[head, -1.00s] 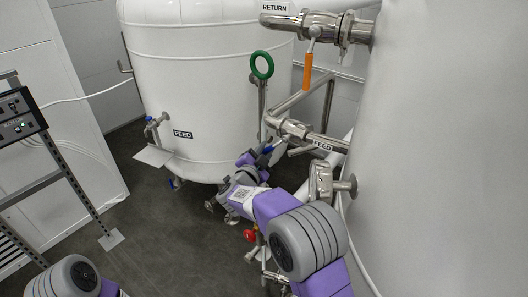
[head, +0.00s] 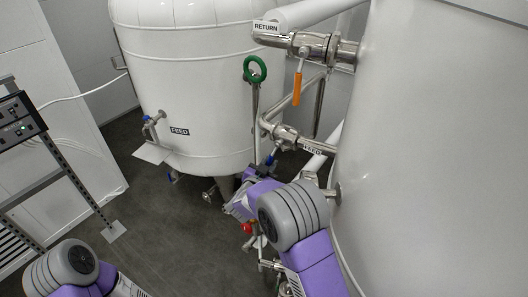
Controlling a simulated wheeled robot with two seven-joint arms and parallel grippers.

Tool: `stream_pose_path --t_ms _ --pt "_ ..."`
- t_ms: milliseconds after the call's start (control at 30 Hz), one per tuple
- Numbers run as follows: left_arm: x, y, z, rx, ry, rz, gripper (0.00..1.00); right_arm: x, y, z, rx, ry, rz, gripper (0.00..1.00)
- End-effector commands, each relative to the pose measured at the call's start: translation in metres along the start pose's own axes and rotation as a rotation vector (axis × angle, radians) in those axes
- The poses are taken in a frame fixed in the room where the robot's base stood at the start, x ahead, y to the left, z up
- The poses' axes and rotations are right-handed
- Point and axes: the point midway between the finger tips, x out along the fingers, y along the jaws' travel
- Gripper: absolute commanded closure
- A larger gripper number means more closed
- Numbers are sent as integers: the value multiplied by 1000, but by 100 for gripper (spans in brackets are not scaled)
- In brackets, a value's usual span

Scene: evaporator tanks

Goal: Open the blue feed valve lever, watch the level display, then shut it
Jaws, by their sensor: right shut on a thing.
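The blue feed valve lever (head: 271,158) hangs down and to the left from the steel valve (head: 285,135) on the pipe marked FEED (head: 312,149), pointing across that pipe. My right gripper (head: 267,166) is shut on the lever's lower end. Its fingers are small and partly hidden by my own purple and grey wrist. My left arm shows at the bottom left, but its gripper is out of view. A rack-mounted box (head: 18,120) with small green lights stands at the far left; I cannot read any level on it.
An orange lever (head: 298,88) hangs from the RETURN valve (head: 305,45) above. A green ring handle (head: 255,69) stands left of it. A red knob (head: 248,228) sits below my right wrist. White tanks stand behind (head: 195,80) and at right (head: 440,150). Floor at centre left is clear.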

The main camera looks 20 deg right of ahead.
Motion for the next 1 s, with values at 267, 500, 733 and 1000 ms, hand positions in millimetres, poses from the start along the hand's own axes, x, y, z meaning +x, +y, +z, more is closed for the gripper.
stream_pose_path --t_ms 267,500,733,1000 --pt "-30 11 1 0 0 0 57 -4 14 -2 -160 -35 31 100" --pt "-39 14 2 0 0 0 57 -5 20 -1 -224 -49 44 100" --pt "-40 15 2 0 0 0 57 -5 22 0 -239 -52 47 100" --pt "-40 15 2 0 0 0 57 -5 23 1 -239 -52 48 76"
